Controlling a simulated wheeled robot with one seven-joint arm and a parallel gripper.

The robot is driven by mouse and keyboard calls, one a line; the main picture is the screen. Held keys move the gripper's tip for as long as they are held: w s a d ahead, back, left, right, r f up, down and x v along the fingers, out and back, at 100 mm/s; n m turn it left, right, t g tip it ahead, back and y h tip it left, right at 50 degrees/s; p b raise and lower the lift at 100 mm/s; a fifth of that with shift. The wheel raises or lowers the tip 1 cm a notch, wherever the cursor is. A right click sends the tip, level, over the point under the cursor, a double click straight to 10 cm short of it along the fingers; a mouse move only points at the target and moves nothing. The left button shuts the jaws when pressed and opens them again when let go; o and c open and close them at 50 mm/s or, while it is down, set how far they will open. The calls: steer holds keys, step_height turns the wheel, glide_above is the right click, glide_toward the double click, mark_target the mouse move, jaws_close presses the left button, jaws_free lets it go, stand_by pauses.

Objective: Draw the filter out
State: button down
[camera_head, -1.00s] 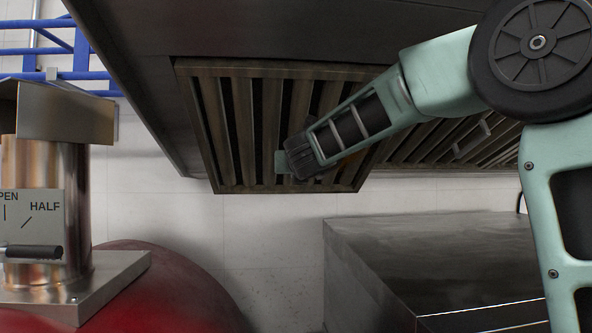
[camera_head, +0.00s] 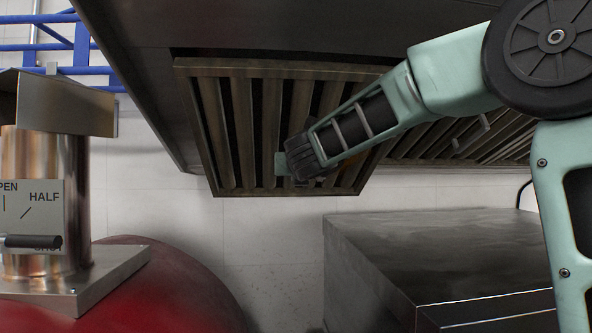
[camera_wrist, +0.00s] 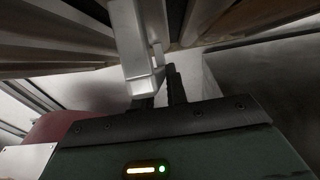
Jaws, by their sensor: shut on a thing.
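The filter (camera_head: 238,130) is a slatted metal panel at the underside of the hood, in the middle of the head view. It hangs tilted, with its near lower edge below the hood and its top edge close to it. My gripper (camera_head: 284,165) is at the filter's lower right part, shut on the filter's handle. In the wrist view the handle (camera_wrist: 140,50) is a pale metal bar, with the dark fingers (camera_wrist: 168,88) at its lower end. The exact grip contact is partly hidden by the gripper body.
The hood (camera_head: 270,28) spans overhead, with another slatted filter (camera_head: 460,140) at the right. A steel oven top (camera_head: 430,250) stands below right. A red rounded oven (camera_head: 170,290) with a metal flue (camera_head: 60,170) is at the left. White wall shows behind.

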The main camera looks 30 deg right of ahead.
steer(key=shift+s+a+f+b, duration=0.15)
steer(key=shift+s+f+b, duration=0.15)
steer(key=shift+f+b, duration=0.25)
steer(key=shift+s+a+f+b, duration=0.1)
steer(key=shift+s+f+b, duration=0.2)
steer(key=shift+f+b, duration=0.25)
steer(key=shift+s+f, duration=0.1)
steer(key=shift+f, duration=0.2)
steer(key=shift+a+r, duration=0.1)
steer(key=shift+r, duration=0.05)
stand_by(0.5)
